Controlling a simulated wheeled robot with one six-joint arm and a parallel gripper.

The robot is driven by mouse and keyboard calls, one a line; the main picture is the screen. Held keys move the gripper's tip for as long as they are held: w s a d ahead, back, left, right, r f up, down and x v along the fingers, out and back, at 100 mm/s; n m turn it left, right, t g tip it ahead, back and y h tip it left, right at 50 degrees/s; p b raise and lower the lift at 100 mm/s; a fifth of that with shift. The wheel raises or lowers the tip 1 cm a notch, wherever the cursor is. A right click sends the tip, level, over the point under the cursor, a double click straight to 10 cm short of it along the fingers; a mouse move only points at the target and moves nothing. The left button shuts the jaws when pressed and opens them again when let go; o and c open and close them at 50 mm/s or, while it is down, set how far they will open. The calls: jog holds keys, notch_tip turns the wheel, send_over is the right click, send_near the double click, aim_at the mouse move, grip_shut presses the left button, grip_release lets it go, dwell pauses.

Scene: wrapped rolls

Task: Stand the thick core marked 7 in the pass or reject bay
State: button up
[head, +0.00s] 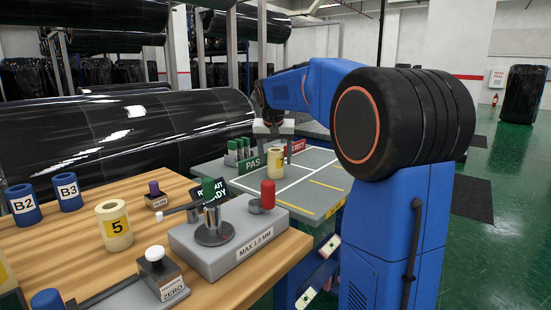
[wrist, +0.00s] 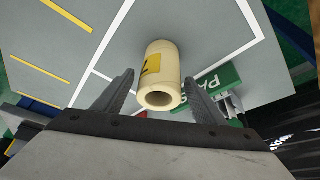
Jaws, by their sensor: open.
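My gripper (wrist: 158,80) is open, with one finger on each side of the core and a visible gap at each. In the head view my gripper (head: 273,135) is over the core. The red REJECT sign (head: 296,146) is to the right.
A grey gauge block (head: 225,235) stands on the wooden bench, with a core marked 5 (head: 114,225) to its left. Blue cores B2 (head: 24,205) and B3 (head: 67,192) stand farther left. The table's right side is clear.

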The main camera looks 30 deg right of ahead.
jog(key=v, duration=1.2)
jog(key=shift+s+f, duration=0.1)
jog(key=shift+s, duration=0.05)
